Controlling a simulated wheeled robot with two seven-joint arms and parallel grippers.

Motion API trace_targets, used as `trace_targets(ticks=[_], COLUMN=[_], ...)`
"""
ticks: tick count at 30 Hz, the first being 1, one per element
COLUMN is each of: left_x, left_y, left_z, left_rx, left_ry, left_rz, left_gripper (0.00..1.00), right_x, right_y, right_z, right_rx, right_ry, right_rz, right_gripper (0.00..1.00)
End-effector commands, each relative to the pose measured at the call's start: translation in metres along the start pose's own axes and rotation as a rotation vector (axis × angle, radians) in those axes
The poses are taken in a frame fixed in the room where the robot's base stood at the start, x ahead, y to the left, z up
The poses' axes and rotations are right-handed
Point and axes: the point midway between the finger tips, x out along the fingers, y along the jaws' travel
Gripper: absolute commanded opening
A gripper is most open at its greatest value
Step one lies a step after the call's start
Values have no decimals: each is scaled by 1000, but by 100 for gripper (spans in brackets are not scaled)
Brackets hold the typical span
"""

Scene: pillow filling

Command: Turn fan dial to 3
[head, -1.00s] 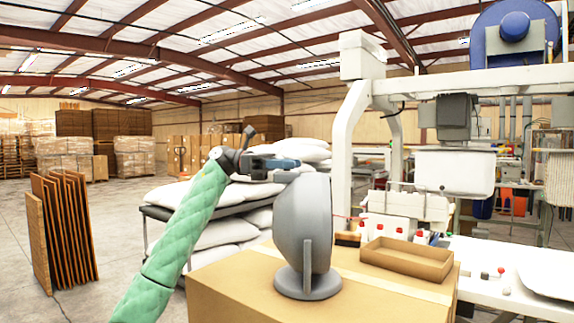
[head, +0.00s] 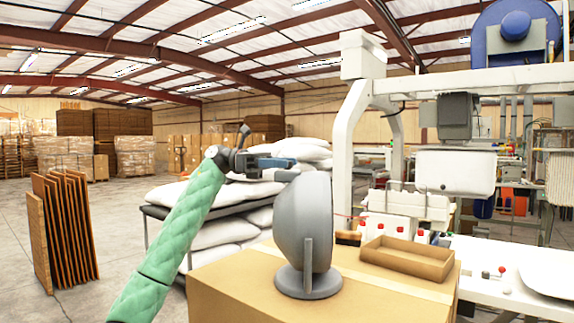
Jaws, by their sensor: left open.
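A grey fan (head: 302,220) stands upright on its round base on top of a cardboard box (head: 225,295). It is seen from the side, and I cannot make out its dial. My left gripper (head: 290,170) is at the end of the green-sleeved arm, just above and to the left of the fan's top. It is open and holds nothing that I can see. I cannot tell whether its fingertips touch the fan. My right gripper is not in view.
A shallow brown tray (head: 408,261) lies on the box to the right of the fan. White pillows or sacks (head: 220,232) are stacked on a rack behind. A white machine frame (head: 347,140) rises at the right. Cardboard sheets (head: 65,230) stand at the left.

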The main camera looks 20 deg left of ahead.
Motion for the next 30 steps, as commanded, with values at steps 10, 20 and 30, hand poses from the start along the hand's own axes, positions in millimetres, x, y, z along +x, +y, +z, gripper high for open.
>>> trace_targets(ticks=[10,20,30], left_x=[-52,-62,-62], left_y=[0,0,0], left_z=[-1,0,0], left_rx=[-1,0,0], left_ry=[-1,0,0], left_rz=[2,1,1], left_gripper=[44,44,44], right_x=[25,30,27], right_y=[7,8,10], right_z=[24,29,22], right_rx=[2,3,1], right_ry=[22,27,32], right_rz=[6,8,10], right_gripper=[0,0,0])
